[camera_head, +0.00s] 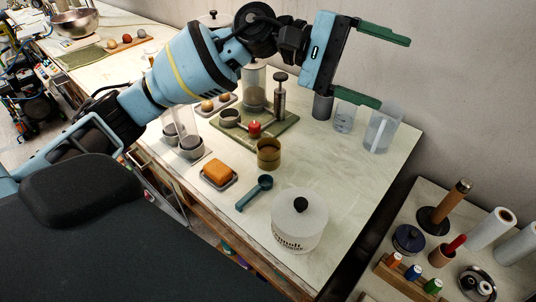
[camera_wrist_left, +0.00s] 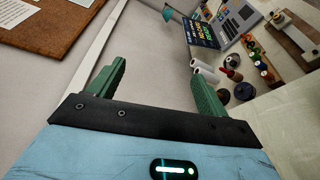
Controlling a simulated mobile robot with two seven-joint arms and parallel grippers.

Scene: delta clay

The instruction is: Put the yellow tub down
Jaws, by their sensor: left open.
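A small olive-yellow tub (camera_head: 268,153), the only thing here that fits the yellow tub, stands upright on the pale table (camera_head: 345,180) in the head view. It is open at the top and apart from any gripper. My left gripper (camera_head: 395,72) is raised above the table's back right part, to the upper right of the tub. Its green fingers are wide apart with nothing between them; the left wrist view also shows them empty (camera_wrist_left: 158,72). The tub does not show in the left wrist view. My right gripper is in neither view.
A white lidded jar (camera_head: 300,222), a teal scoop (camera_head: 254,192) and an orange block on a small tray (camera_head: 218,173) stand near the tub. Behind it is a green board (camera_head: 280,131) with a red-topped item and a metal cylinder. Clear containers (camera_head: 382,128) stand at the back right.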

